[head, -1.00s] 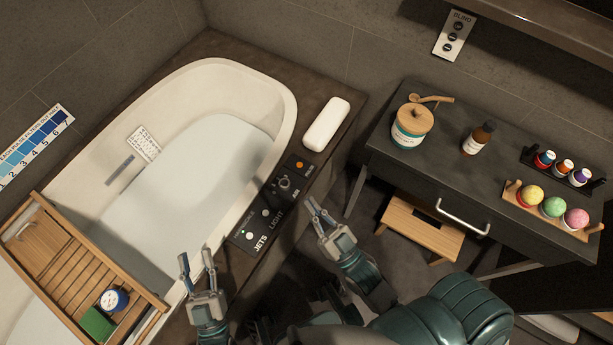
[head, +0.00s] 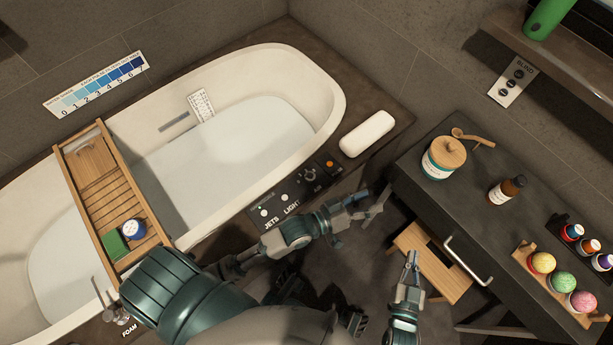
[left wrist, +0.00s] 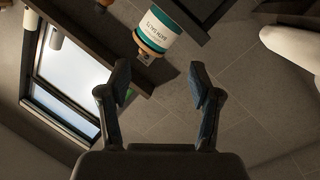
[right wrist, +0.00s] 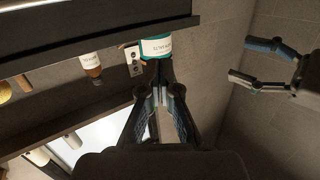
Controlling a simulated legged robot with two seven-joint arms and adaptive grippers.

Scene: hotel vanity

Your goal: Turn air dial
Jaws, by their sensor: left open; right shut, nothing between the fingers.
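The dark control panel (head: 290,199) sits on the ledge at the tub's right end, marked JETS and LIGHT, with smaller lettering by a round dial (head: 309,179). I take this as the air dial; its setting is too small to read. My left gripper (head: 374,203) is open and empty, to the right of the panel and apart from the dial; its arm passes just below the panel. It also shows in the right wrist view (right wrist: 252,64). My right gripper (head: 412,257) is shut and empty, farther right and lower, before the dark vanity. Neither wrist view shows the dial.
A white cushion (head: 367,134) lies on the ledge beyond the panel. The dark vanity (head: 455,205) holds a jar (head: 443,158), a brown bottle (head: 507,189) and coloured balls. A wooden stool (head: 428,267) stands below it. A wooden tray (head: 105,175) spans the tub.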

